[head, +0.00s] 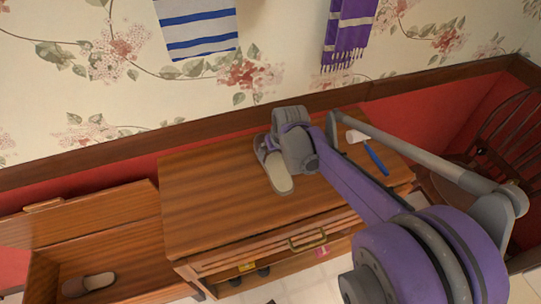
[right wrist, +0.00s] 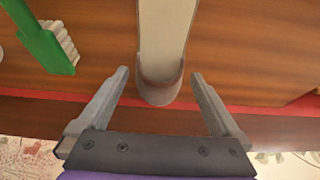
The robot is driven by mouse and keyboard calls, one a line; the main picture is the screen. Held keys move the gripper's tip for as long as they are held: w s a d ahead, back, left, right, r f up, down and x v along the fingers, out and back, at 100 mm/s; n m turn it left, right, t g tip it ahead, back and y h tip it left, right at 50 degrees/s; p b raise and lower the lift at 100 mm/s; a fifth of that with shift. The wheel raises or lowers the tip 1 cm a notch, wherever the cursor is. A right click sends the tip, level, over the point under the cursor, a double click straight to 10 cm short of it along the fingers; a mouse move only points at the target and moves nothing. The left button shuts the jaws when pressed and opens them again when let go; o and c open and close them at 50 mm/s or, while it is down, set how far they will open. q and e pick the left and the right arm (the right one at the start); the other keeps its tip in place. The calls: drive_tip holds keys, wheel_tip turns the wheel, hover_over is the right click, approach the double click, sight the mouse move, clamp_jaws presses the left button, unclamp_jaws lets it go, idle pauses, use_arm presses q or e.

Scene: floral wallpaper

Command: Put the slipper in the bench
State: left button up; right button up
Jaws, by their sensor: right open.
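A slipper with a pale sole and grey-brown upper (head: 280,178) lies on the wooden cabinet top. My right gripper (head: 268,148) is open at its far end. In the right wrist view the slipper (right wrist: 165,35) reaches in from the top, its rounded end between the two open fingers (right wrist: 160,75), with a gap on each side. My left gripper is not in view.
A green brush (right wrist: 45,45) shows in the wrist view. A dark wooden chair (head: 490,140) stands at right. The cabinet top's left part is clear.

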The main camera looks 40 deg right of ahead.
sight(273, 158)
drive_tip(key=x, duration=0.2)
drive_tip(key=shift+w+f, duration=0.15)
drive_tip(key=shift+f, duration=0.15)
drive_tip(key=shift+r, duration=0.1)
drive_tip(key=c, duration=1.4)
